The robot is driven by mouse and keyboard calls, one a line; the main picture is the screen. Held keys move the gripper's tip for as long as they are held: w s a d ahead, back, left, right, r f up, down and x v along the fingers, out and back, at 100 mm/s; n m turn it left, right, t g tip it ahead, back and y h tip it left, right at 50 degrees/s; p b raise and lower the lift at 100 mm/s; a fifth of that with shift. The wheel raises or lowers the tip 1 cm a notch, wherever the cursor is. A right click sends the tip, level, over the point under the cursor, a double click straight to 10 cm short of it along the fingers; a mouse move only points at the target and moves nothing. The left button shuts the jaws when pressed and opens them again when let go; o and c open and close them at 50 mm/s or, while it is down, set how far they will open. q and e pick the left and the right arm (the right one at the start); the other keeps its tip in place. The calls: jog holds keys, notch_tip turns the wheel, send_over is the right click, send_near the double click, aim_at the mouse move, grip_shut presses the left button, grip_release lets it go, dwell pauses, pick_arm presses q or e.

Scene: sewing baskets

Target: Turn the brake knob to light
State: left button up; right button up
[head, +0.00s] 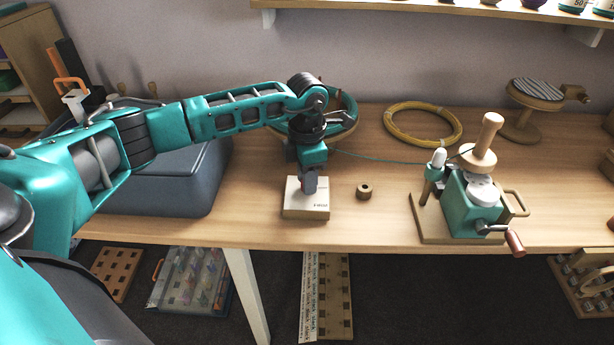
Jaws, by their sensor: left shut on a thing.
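A small cream-coloured block (306,208) stands near the front edge of the wooden table, with small dark lettering on its front right that is too small to read. My left gripper (309,190) points straight down onto the top of this block and is shut. The brake knob between its fingers is hidden, so its setting cannot be read. My right gripper is not in view.
A green winder (468,203) with a wooden-handled crank stands on a board to the right. A thin cord runs towards it from behind my gripper. A wooden ring (364,191) lies between them. A yellow coil (423,124) lies behind; a grey bin (170,175) stands left.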

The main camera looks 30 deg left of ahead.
pick_arm(q)
jog(key=o, duration=1.1)
jog(key=shift+c, duration=0.2)
jog(key=shift+r, duration=0.1)
notch_tip(320, 180, up, 13)
jog(key=shift+p, duration=0.45)
jog(key=shift+d, duration=0.1)
